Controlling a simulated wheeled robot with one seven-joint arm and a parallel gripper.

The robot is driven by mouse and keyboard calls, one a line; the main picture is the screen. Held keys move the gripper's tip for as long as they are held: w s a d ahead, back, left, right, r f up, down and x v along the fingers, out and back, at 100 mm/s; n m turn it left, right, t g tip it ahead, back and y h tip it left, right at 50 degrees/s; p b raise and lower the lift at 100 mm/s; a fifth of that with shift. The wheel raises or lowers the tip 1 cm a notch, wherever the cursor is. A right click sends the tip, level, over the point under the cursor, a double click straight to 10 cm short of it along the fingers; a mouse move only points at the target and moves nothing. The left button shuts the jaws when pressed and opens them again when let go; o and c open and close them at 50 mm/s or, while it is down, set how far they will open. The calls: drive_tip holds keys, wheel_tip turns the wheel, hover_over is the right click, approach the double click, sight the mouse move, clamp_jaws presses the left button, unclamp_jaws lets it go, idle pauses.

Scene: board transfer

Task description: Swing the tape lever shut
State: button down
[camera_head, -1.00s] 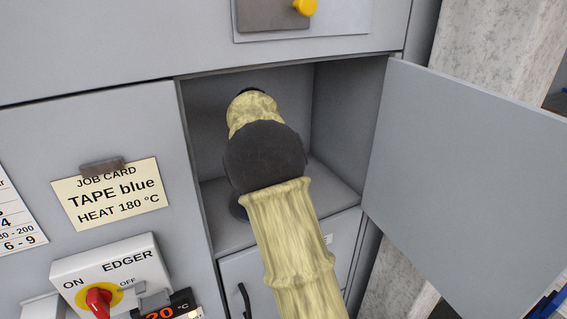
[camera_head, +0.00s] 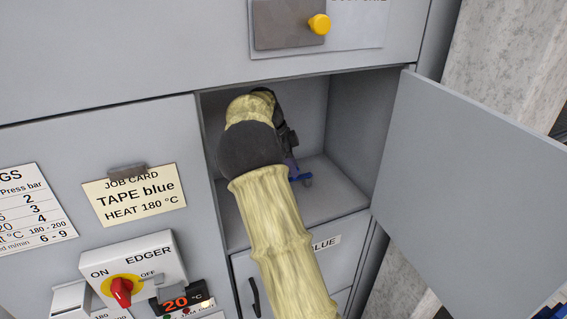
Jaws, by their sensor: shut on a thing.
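My arm reaches into the open grey compartment (camera_head: 349,187), and my gripper (camera_head: 293,166) is inside it, partly hidden by my own arm. The gripper is shut on a small blue thing (camera_head: 301,178), of which only a part shows below the fingers near the compartment floor. Whether this blue thing is the tape or part of another piece I cannot tell. I cannot make out the tape lever; the left part of the compartment is behind my arm.
The compartment door (camera_head: 470,180) stands wide open on the right. On the left are the job card (camera_head: 134,196) reading "TAPE blue, HEAT 180 °C" and the edger switch (camera_head: 122,291) with a red knob. A drawer with a label (camera_head: 326,243) is below, and a yellow button (camera_head: 319,24) above.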

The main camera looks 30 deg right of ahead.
drive_tip(key=shift+r, duration=0.15)
drive_tip(key=c, duration=1.1)
unclamp_jaws()
drive_tip(key=shift+c, duration=0.2)
drive_tip(key=b+v, duration=0.1)
drive_tip(key=v, duration=0.6)
drive_tip(key=shift+r+b, duration=0.2)
drive_tip(key=shift+b, duration=0.1)
drive_tip(key=shift+w+d+f, duration=0.1)
drive_tip(key=shift+f, duration=0.05)
